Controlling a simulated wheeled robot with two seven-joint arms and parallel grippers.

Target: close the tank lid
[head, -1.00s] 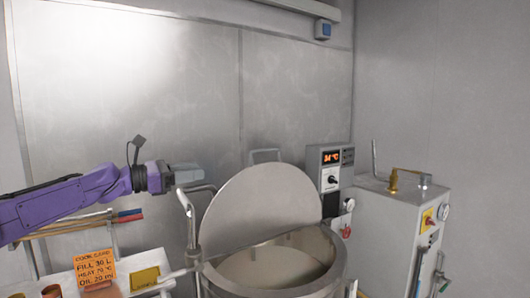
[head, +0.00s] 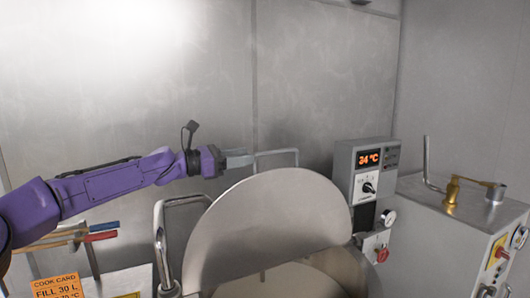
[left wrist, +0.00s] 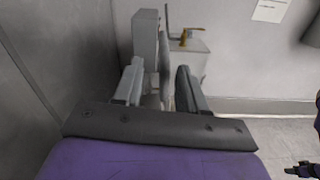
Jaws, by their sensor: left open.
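The tank lid (head: 265,225) is a pale round disc, standing raised and tilted back over the tank (head: 345,268). The tank's mouth is open in front of it, and its lower part is cut off. A thin handle frame (head: 276,154) shows behind the lid's upper edge. My left gripper (head: 238,158) is behind and above the lid's upper left edge, pointing right, near the handle frame. In the left wrist view, its two fingers (left wrist: 158,84) are apart, with a narrow grey shape (left wrist: 165,72) beyond, perhaps the lid edge-on. Contact is not visible.
A control box (head: 365,175) reading 34 °C stands right of the lid. A bent pipe (head: 160,225) rises left of it. A cabinet (head: 455,225) with brass fitting is at right. An orange cook card (head: 57,287) is lower left. A purple-black part shows lower right in the wrist view.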

